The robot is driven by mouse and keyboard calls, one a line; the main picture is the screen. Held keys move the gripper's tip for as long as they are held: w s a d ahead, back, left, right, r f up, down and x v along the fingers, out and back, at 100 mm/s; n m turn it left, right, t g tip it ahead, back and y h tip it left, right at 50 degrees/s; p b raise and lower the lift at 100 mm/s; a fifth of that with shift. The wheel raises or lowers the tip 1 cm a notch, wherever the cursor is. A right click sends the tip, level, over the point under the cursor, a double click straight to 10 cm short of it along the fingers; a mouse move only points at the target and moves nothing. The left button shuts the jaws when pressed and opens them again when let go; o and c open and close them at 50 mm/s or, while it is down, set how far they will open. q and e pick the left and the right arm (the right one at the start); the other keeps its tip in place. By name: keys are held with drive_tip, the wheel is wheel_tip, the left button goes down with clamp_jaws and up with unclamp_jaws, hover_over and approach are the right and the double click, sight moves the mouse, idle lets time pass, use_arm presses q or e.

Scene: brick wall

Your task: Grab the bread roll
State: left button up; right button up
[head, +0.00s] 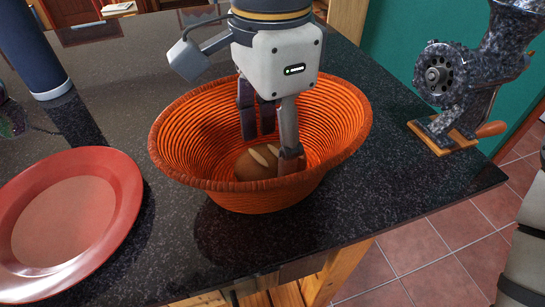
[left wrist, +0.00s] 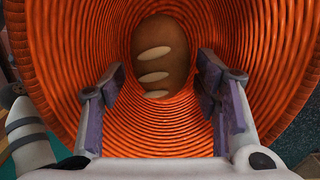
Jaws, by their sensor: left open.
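The bread roll (head: 254,164) is brown with pale score marks and lies inside the orange woven basket (head: 180,150). In the left wrist view the roll (left wrist: 161,55) lies ahead of my fingers, near the middle. The basket wall (left wrist: 60,60) surrounds it there. My left gripper (head: 268,150) reaches down into the basket from above, its fingers apart. In the head view one finger partly hides the roll's right side. In the left wrist view the open fingers (left wrist: 161,95) stand left and right with nothing between them. My right gripper is not in view.
A red plate (head: 70,220) lies left of the basket on the dark speckled countertop (head: 400,195). A dark blue cylinder (head: 35,50) stands at the upper left. A speckled grinder (head: 460,80) on a wooden base stands at the right. The counter's front edge is close to the basket.

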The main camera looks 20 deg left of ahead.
sight(272, 152)
use_arm(q)
wheel_tip(272, 152, down, 3)
drive_tip(key=shift+f, duration=0.1)
drive_tip(key=c, duration=0.8)
drive_tip(key=r, duration=1.1)
drive_tip(key=shift+s+r, duration=0.3)
drive_tip(key=shift+s, duration=0.05)
drive_tip(key=shift+w+r, duration=0.1)
drive_tip(key=shift+r, duration=1.85)
